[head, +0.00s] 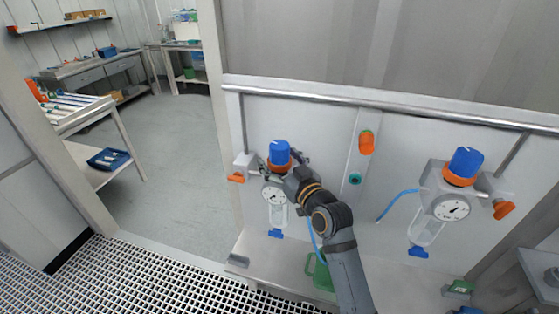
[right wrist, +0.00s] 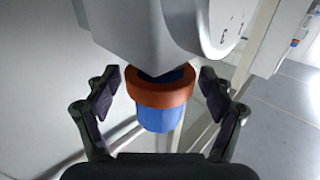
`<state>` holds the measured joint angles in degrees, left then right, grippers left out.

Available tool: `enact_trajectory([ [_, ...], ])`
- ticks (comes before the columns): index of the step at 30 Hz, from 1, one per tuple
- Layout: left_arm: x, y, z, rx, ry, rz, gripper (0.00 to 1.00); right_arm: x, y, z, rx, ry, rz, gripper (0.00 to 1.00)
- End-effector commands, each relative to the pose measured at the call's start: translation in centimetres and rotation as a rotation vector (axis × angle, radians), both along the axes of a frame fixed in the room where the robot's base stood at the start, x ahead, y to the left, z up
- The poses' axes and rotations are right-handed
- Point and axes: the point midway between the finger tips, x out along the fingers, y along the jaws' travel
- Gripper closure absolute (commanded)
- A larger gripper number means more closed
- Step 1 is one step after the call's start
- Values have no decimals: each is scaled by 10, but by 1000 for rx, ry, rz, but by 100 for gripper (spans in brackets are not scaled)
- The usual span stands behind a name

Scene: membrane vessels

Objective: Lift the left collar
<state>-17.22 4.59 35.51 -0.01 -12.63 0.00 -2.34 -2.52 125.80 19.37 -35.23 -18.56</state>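The left collar (head: 279,164) is an orange ring under the blue cap (head: 279,150) of the left vessel, above its round gauge (head: 274,194). My right gripper (head: 294,163) reaches it from the right. In the right wrist view, the orange collar (right wrist: 161,88) lies between the two dark finger pads of my right gripper (right wrist: 160,84), with the blue cap (right wrist: 160,115) below it in the picture. The fingers are open, and a gap shows on each side of the collar. My left gripper is not in view.
A second vessel with a blue cap (head: 466,162), orange collar (head: 459,175) and gauge (head: 451,208) is on the right. An orange handle (head: 366,142) is on the panel between them. A green container (head: 320,274) is below, partly behind my right arm.

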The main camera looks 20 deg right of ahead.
Motion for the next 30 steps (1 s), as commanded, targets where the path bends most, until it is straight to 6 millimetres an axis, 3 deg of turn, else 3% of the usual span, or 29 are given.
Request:
enact_trajectory([
  [8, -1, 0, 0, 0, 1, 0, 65, -2, 0, -2, -1, 4, 0, 17],
  [21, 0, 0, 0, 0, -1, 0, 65, -69, -14, -2, -5, 3, 1, 17],
  [30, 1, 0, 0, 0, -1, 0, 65, -74, -14, -1, 0, 1, 1, 17],
])
